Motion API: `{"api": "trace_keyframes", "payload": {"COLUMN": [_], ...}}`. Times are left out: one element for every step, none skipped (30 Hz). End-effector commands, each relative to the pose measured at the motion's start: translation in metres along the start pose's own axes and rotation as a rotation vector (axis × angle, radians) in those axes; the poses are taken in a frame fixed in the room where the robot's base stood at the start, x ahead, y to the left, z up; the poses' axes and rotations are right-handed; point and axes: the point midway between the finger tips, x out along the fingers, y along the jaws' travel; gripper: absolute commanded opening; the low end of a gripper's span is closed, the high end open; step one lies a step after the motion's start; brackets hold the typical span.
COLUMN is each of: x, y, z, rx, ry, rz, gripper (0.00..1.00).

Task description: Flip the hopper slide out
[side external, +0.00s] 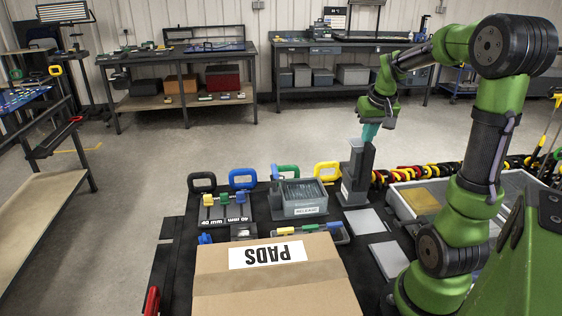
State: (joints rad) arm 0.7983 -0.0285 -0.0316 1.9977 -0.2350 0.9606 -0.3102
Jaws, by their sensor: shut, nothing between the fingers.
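A tall dark grey upright holder (356,172), which looks like the hopper, stands at the back of the black work surface, right of the yellow handle. I cannot make out a separate slide on it. My gripper (370,132) points down at the top of this holder, its teal fingers shut and empty. The fingertips are partly hidden by the holder's upper edge, and I cannot tell whether they touch it.
A cardboard box (270,284) labelled PADS fills the front. A grey bin (304,198), a rack with coloured blocks (226,208) and black, blue, green and yellow handles (327,172) stand behind it. Flat grey plates (364,222) and a grey tray (462,192) lie to the right.

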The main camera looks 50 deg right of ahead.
Motion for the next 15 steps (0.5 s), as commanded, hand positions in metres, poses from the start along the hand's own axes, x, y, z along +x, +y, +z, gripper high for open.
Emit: {"api": "trace_keyframes", "payload": {"x": [0.000,0.000,0.000,0.000,-0.001,-0.001,-0.003,-0.004,-0.007,-0.009,-0.011,-0.014,-0.016,-0.018,-0.020], "y": [0.000,0.000,0.000,0.000,0.000,0.000,0.000,0.000,0.000,0.000,0.000,0.000,0.000,0.000,0.000], "z": [0.000,0.000,0.000,0.000,0.000,0.002,0.004,0.008,0.014,0.019,0.025,0.033,0.039,0.044,0.051], "rx": [0.000,0.000,0.000,0.000,0.000,-0.001,-0.001,-0.001,-0.001,-0.001,-0.001,-0.002,-0.002,-0.002,-0.002], "ry": [0.000,0.000,0.000,0.000,0.000,0.001,0.001,0.002,0.002,0.003,0.002,0.002,0.004,0.003,0.003], "rz": [0.000,0.000,0.000,0.000,0.000,0.000,0.000,0.001,0.001,0.001,0.001,0.001,0.001,0.001,0.000], "gripper": [0.00,0.00,0.00,0.00,0.00,0.00,0.00,0.00,0.00,0.00,0.00,0.00,0.00,0.00,0.00]}}
